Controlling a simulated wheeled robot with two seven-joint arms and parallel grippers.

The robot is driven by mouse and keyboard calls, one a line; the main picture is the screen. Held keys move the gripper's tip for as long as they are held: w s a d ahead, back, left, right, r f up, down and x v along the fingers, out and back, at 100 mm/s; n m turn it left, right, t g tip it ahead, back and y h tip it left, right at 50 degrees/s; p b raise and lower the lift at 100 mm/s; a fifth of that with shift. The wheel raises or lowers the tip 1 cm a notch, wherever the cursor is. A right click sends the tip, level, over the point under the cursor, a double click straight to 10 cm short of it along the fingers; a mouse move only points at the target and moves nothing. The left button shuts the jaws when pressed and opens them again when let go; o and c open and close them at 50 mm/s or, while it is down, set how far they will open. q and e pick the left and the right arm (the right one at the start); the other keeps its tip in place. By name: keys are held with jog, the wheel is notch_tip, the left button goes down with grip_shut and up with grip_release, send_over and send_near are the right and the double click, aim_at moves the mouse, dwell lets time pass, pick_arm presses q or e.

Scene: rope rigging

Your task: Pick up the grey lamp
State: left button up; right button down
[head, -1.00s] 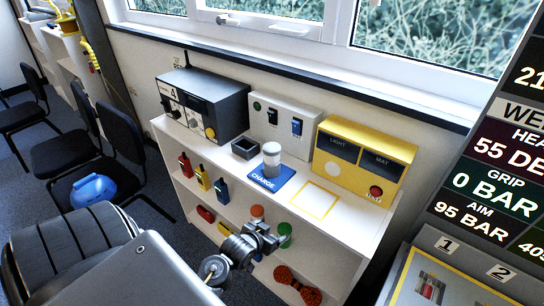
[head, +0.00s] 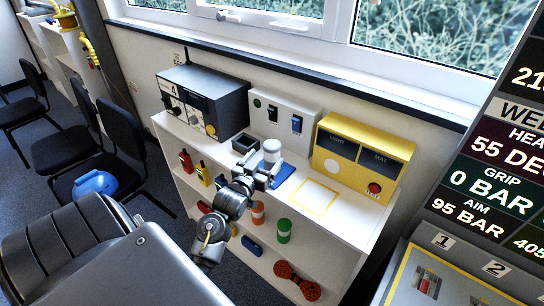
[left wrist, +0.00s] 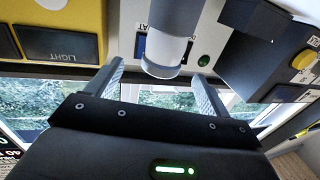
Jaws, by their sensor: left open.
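The grey lamp (head: 272,150), a small upright cylinder with a pale top, stands at the blue charge pad (head: 286,174) on the shelf top. My left gripper (head: 266,172) is close in front of it and partly hides its lower part and the pad. In the left wrist view the lamp (left wrist: 168,42) shows between the lines of the two spread fingers of my left gripper (left wrist: 158,70). The gripper is open, with gaps showing on both sides of the lamp. My right gripper is not seen.
A dark open box (head: 245,142) stands just left of the lamp. Behind are a black radio (head: 205,100), a grey switch box (head: 285,115) and a yellow panel (head: 362,155). A yellow-outlined square (head: 315,196) on the right is empty. Lower shelves hold coloured items.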

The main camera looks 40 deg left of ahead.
aim_at(269, 154)
pick_arm(q)
jog(key=shift+x, duration=1.6)
jog(key=p+x, duration=0.2)
jog(key=x, duration=0.2)
jog(key=shift+w+a+r, duration=0.1)
jog(key=shift+w+a, duration=0.15)
jog(key=shift+w, duration=0.25)
jog(key=shift+c, duration=1.2)
jog(key=c, duration=1.1)
jog(key=shift+c, duration=0.2)
jog(key=shift+r, duration=0.1)
